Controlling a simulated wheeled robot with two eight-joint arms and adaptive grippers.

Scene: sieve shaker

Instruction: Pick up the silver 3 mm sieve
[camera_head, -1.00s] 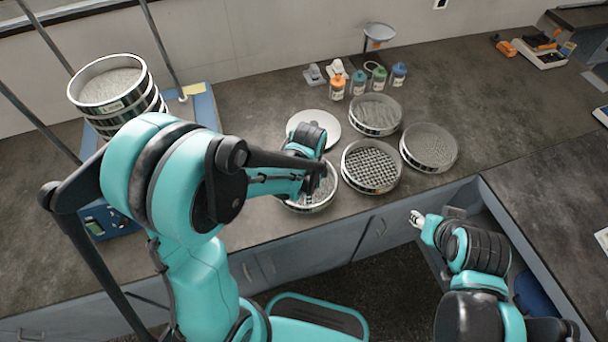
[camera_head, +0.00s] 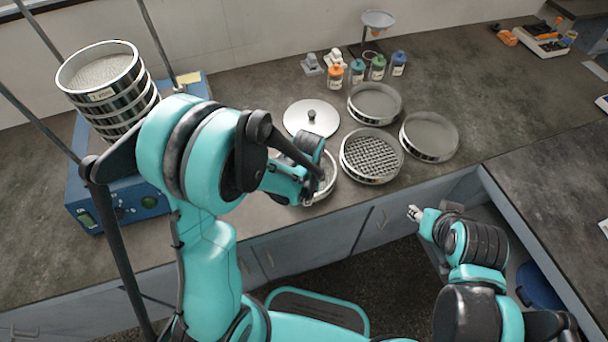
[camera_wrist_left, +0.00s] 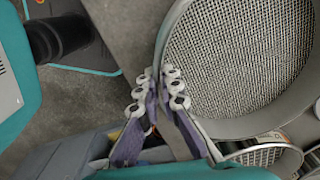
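My left gripper (camera_head: 310,198) is over a silver round sieve (camera_head: 329,186) at the front edge of the bench and hides much of it. No size label is readable on this sieve. My right gripper (camera_head: 414,213) is small in the head view, in front of the bench.
A coarse-mesh sieve (camera_head: 371,157) stands close to the right. Two finer sieves (camera_head: 375,103) (camera_head: 429,137) and a round lid (camera_head: 296,121) stand around it. A sieve stack (camera_head: 108,85) on the blue shaker (camera_head: 148,203) is left. Small bottles (camera_head: 357,72) stand behind.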

